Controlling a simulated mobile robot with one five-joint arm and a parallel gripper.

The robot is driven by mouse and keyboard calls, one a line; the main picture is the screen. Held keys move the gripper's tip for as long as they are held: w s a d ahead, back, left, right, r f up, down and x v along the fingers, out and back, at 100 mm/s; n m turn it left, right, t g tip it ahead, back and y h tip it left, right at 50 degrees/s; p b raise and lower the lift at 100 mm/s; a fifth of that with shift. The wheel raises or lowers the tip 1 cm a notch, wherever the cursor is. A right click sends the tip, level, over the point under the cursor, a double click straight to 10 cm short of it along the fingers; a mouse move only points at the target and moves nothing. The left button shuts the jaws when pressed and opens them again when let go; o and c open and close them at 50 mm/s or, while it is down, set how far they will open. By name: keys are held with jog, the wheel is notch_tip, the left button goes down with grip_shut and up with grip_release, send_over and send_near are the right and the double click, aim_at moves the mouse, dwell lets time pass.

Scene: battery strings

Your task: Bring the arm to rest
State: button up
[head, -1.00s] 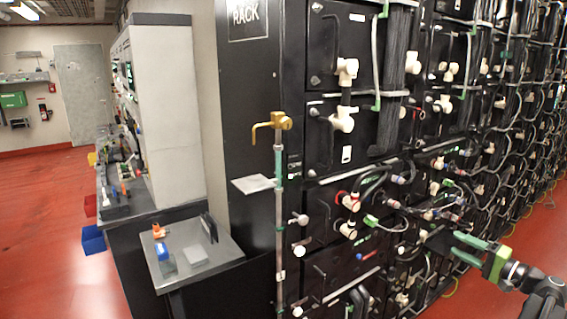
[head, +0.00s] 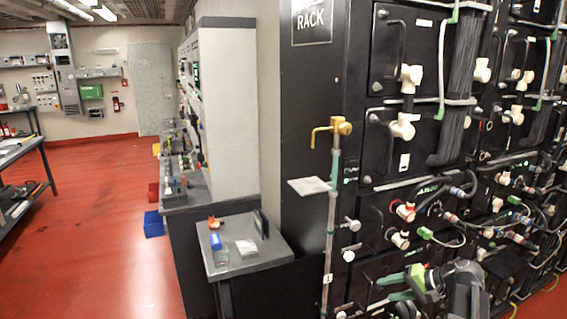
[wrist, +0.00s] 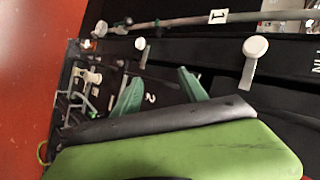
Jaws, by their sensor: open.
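My gripper (head: 373,293) is at the lower right of the head view, with its two green fingers apart and nothing between them. It is in front of the lower part of the black battery rack (head: 305,140), pointing left. I cannot tell how far it is from the rack face. In the wrist view, the two teal fingers of my gripper (wrist: 160,80) stand apart above the green gripper body, with the rack's dark face tilted behind them.
A brass-handled pole (head: 335,180) stands at the rack's front edge. White valve fittings (head: 404,125), cables and a small white shelf (head: 310,186) stick out. A small grey table (head: 270,256) with small items stands to the left. The red floor (head: 95,230) is open at far left.

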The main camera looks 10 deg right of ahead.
jog(key=s+a+f+n+g+h, duration=0.2)
jog(key=a, duration=0.7)
jog(key=s+a+f+n+g+h+p, duration=0.1)
jog(key=s+a+f+n+g+h, duration=0.1)
jog(key=a, duration=0.7)
jog(key=s+a+f+n+g+h, duration=0.2)
jog(key=a+f+n+g+h, duration=0.1)
jog(key=a, duration=0.6)
jog(key=shift+s+a+f, duration=0.15)
